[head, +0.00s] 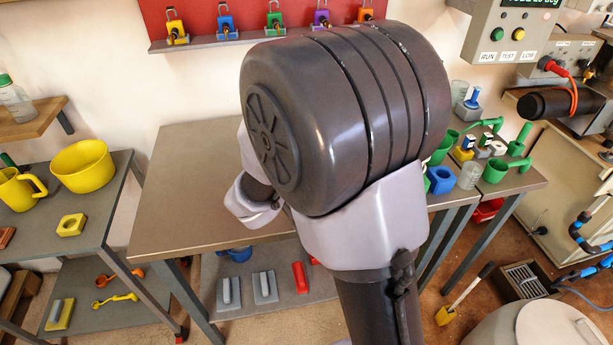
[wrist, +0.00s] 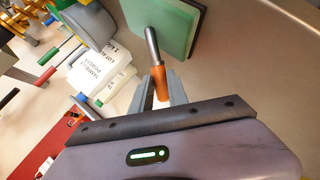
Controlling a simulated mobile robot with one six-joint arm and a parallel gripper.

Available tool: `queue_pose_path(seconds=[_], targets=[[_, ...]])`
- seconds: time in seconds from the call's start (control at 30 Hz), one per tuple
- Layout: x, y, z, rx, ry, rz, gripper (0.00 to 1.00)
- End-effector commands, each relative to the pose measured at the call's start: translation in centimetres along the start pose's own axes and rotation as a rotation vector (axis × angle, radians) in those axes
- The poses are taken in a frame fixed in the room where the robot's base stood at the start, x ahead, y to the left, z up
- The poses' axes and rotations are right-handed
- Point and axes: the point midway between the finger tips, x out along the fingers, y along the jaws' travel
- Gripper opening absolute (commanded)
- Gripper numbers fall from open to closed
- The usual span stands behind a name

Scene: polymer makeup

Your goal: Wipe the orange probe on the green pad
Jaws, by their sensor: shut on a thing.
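In the wrist view my gripper (wrist: 159,80) is shut on the orange probe (wrist: 158,84). The probe has an orange handle between the fingers and a grey metal rod that points away from the gripper. The green pad (wrist: 175,22) is a flat pale green block at the top of the wrist view. The rod's end overlaps the pad's left part in the picture; I cannot tell whether it touches. In the head view my arm hides the gripper, the probe and the pad.
The middle table (head: 190,180) is bare on its left part. In the wrist view, white labelled boxes (wrist: 98,72) and pen-like things stand left of the gripper. In the head view, a yellow pot (head: 83,166) stands on the left table and green cups (head: 494,170) on the right one.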

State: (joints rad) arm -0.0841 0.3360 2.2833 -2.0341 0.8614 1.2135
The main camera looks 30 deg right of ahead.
Motion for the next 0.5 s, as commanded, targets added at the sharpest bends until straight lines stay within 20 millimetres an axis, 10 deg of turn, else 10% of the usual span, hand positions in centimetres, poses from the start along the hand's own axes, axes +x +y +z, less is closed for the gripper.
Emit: queue_pose_path(seconds=[0.5], targets=[[-2.6, -0.3, -2.8, 0.002, 0.002, 0.0, 0.0]])
